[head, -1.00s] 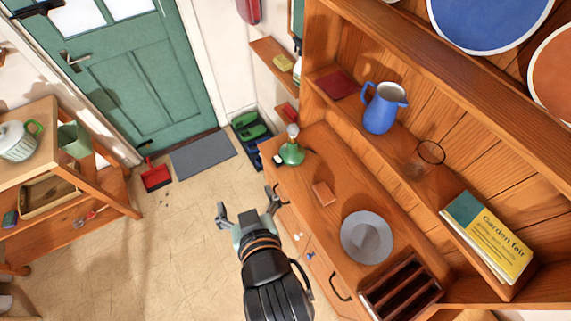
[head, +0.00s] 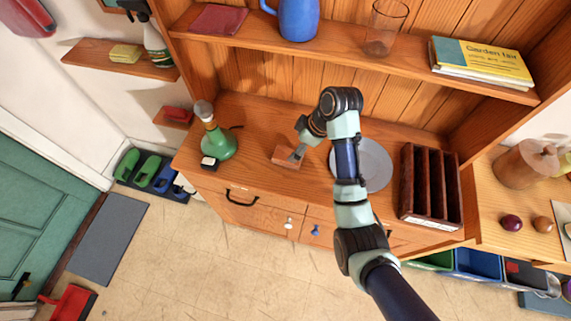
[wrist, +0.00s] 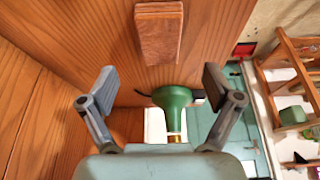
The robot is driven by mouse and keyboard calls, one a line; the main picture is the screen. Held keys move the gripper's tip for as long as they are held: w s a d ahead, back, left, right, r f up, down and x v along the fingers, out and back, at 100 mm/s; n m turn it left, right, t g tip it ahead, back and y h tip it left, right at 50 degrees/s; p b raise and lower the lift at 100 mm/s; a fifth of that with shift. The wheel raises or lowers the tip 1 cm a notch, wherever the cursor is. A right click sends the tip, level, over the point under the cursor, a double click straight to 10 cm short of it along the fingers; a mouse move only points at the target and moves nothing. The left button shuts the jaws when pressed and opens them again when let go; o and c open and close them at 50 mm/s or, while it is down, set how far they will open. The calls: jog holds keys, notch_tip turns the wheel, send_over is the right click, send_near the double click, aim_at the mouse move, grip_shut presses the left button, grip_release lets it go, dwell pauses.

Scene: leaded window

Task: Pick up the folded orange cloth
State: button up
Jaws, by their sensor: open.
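A small flat orange-brown rectangular piece (head: 286,157) lies on the wooden counter of the dresser. It is the closest match to the folded orange cloth, though its surface looks wood-like. The wrist view shows the piece (wrist: 160,32) at the top centre, beyond the fingertips. My gripper (head: 299,140) is over the counter close to the piece and partly overlaps it in the head view. In the wrist view, my gripper (wrist: 158,82) has its two fingers wide apart with nothing held between them. I cannot tell its exact height above the counter.
A green object with a pale top (head: 218,142) stands left of the piece. A grey plate (head: 375,165) lies to the right, partly behind my arm, then a dark slotted rack (head: 430,188). The shelf above (head: 340,52) holds a blue jug, a glass and books.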

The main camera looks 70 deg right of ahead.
aim_at(286, 154)
jog(key=shift+w+a+f, duration=0.1)
jog(key=shift+w+f, duration=0.1)
jog(key=shift+f, duration=0.1)
jog(key=x, duration=0.2)
jog(key=b+x, duration=0.1)
jog(key=x, duration=0.1)
jog(key=b+x, duration=0.1)
jog(key=x, duration=0.1)
jog(key=shift+w, duration=0.35)
jog(key=shift+w+f, duration=0.15)
jog(key=shift+f, duration=0.2)
jog(key=shift+f, duration=0.25)
jog(key=c, duration=1.1)
jog(key=shift+r, duration=0.1)
jog(key=shift+c, duration=0.2)
notch_tip(286, 154, up, 20)
jog(key=p, duration=1)
jog(key=shift+r, duration=0.2)
